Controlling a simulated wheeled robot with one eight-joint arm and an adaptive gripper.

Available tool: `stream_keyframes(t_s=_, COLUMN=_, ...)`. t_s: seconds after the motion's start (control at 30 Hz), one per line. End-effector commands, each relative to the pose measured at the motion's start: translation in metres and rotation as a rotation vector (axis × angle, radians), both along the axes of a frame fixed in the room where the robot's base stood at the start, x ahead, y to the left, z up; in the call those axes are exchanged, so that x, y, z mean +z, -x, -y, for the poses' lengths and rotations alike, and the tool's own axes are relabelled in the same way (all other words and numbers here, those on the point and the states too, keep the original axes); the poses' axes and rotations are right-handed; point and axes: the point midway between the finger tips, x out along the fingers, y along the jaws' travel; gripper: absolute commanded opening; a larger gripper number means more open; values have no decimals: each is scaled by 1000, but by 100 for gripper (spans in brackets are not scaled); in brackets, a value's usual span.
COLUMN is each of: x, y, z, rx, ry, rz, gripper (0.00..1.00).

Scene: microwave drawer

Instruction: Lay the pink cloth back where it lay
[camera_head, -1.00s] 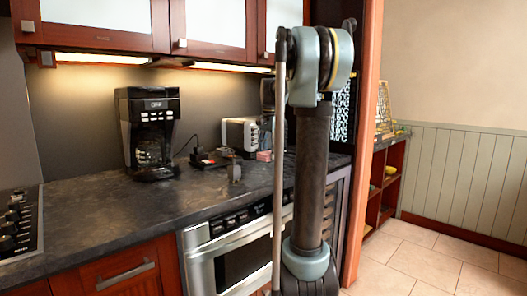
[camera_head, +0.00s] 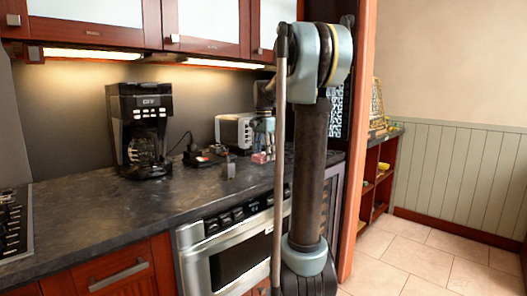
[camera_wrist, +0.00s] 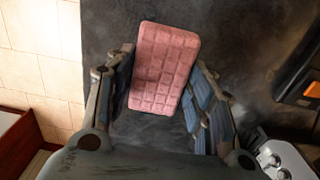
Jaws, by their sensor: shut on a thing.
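The pink cloth (camera_wrist: 165,60) is a thick quilted block in the wrist view, over the dark counter. My gripper (camera_wrist: 166,78) has one finger on each side of it and is shut on it. In the head view the cloth is a small pink patch (camera_head: 260,158) beside the toaster, below my mostly hidden gripper. I cannot tell whether its underside touches the counter.
The dark counter (camera_head: 95,207) is clear at front left. A silver toaster (camera_head: 233,130), a black coffee maker (camera_head: 141,130) and a small grey object (camera_head: 229,171) stand on it. The wrist view shows a black-and-orange item (camera_wrist: 312,90) and the tiled floor (camera_wrist: 45,65).

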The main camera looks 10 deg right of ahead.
Motion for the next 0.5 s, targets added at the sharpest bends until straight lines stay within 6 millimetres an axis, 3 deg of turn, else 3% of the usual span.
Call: stream_keyframes(t_s=0.5, x=-33, y=0, z=3, rx=-4, ry=0, rz=0, gripper=19)
